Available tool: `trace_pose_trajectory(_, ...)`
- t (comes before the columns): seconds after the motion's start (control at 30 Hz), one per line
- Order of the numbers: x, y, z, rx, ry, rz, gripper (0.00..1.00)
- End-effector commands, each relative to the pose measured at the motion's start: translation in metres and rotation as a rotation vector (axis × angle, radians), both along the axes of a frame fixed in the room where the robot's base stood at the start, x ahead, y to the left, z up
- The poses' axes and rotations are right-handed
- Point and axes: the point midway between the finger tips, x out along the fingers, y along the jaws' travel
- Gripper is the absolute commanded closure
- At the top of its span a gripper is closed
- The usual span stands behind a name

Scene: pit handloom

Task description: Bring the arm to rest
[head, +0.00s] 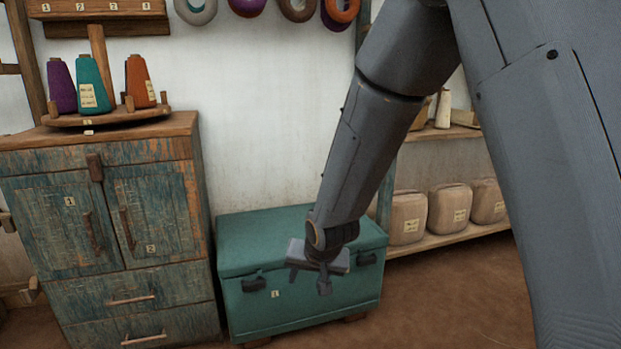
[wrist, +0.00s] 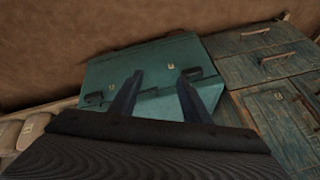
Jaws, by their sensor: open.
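My gripper (head: 310,278) hangs at the end of my arm in the head view, in front of the teal chest (head: 240,240). Its jaws are open and nothing is between them. In the wrist view the two fingers of my gripper (wrist: 160,88) stand apart, with the teal chest (wrist: 150,65) behind them. The chest's lid is shut. I cannot tell exactly how far the gripper is from the chest. My arm is bent, reaching down from the upper right.
A worn cabinet (head: 150,215) with doors and drawers stands left of the chest. On it, a round wooden stand (head: 110,118) holds purple, teal and orange cones. A shelf (head: 440,240) with several beige bundles is at right. Brown floor (head: 440,300) is clear in front.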

Motion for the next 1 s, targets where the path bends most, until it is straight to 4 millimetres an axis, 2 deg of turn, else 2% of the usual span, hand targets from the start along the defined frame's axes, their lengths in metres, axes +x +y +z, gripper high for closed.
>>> trace_pose_trajectory(0.03,-0.028,0.006,0.011,-0.034,0.031,0.054,0.56)
trace_pose_trajectory(0.1,-0.068,0.009,0.021,-0.089,0.087,0.133,0.56)
trace_pose_trajectory(0.2,-0.124,0.010,0.034,-0.152,0.163,0.244,0.56)
trace_pose_trajectory(0.3,-0.170,0.007,0.042,-0.199,0.228,0.340,0.56)
trace_pose_trajectory(0.4,-0.208,0.002,0.049,-0.233,0.281,0.421,0.56)
trace_pose_trajectory(0.6,-0.271,-0.009,0.059,-0.279,0.371,0.562,0.56)
trace_pose_trajectory(0.7,-0.300,-0.016,0.064,-0.296,0.411,0.630,0.56)
trace_pose_trajectory(1.0,-0.291,-0.039,0.103,-0.284,0.422,0.537,0.56)
